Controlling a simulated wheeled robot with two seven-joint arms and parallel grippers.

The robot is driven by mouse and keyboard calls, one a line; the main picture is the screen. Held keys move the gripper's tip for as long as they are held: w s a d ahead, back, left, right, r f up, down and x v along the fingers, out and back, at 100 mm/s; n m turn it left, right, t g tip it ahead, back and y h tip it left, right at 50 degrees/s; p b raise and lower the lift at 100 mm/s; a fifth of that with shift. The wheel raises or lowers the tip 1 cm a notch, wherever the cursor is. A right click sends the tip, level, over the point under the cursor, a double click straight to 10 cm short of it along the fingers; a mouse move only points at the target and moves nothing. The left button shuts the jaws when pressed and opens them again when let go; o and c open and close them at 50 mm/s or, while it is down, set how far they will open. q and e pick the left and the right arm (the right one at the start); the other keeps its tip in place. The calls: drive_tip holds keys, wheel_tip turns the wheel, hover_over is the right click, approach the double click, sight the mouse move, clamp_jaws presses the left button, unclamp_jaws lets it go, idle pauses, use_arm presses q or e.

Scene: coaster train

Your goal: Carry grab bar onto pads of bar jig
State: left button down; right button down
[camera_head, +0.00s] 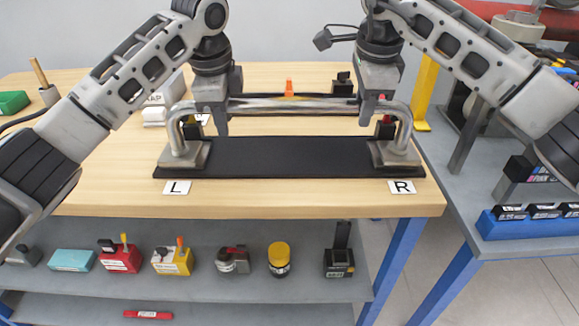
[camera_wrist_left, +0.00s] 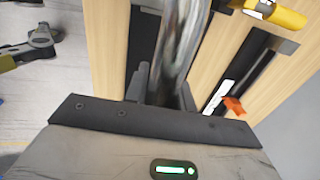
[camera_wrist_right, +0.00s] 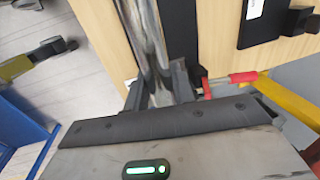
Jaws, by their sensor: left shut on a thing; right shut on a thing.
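The grab bar (camera_head: 290,104) is a shiny metal tube with bent ends and a grey foot at each end. It lies left to right above a black mat (camera_head: 290,160) at the table's front; I cannot tell whether its feet touch the mat. My left gripper (camera_head: 217,122) is shut on the bar near its left end, and my right gripper (camera_head: 374,115) is shut on it near its right end. Behind the bar is a black fixture, probably the bar jig (camera_head: 342,84), with an orange piece (camera_head: 289,87); its pads are largely hidden. The bar also shows in the left wrist view (camera_wrist_left: 176,45) and right wrist view (camera_wrist_right: 150,40).
Labels L (camera_head: 177,187) and R (camera_head: 402,186) lie at the table's front edge. A yellow post (camera_head: 425,90) stands beside the table at right. A red-handled part (camera_wrist_right: 243,77) lies close to my right gripper. A lower shelf (camera_head: 205,285) holds several small items.

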use_arm(q)
drive_tip(key=shift+f+b, duration=0.45)
drive_tip(key=shift+f, duration=0.15)
use_arm(e)
drive_tip(key=shift+f, duration=0.6)
use_arm(q)
drive_tip(key=c, duration=1.2)
unclamp_jaws()
use_arm(e)
drive_tip(key=c, duration=1.2)
unclamp_jaws()
use_arm(q)
drive_tip(key=shift+o, duration=0.2)
use_arm(e)
drive_tip(key=shift+o, duration=0.2)
drive_tip(key=shift+r, duration=0.15)
use_arm(q)
wheel_tip(320, 180, up, 12)
drive_tip(key=s, duration=0.2)
drive_tip(key=shift+s, duration=0.25)
use_arm(e)
wheel_tip(320, 180, up, 12)
drive_tip(key=s, duration=0.2)
drive_tip(key=shift+s+f, duration=0.2)
drive_tip(key=shift+s, duration=0.05)
use_arm(q)
drive_tip(key=shift+f, duration=0.15)
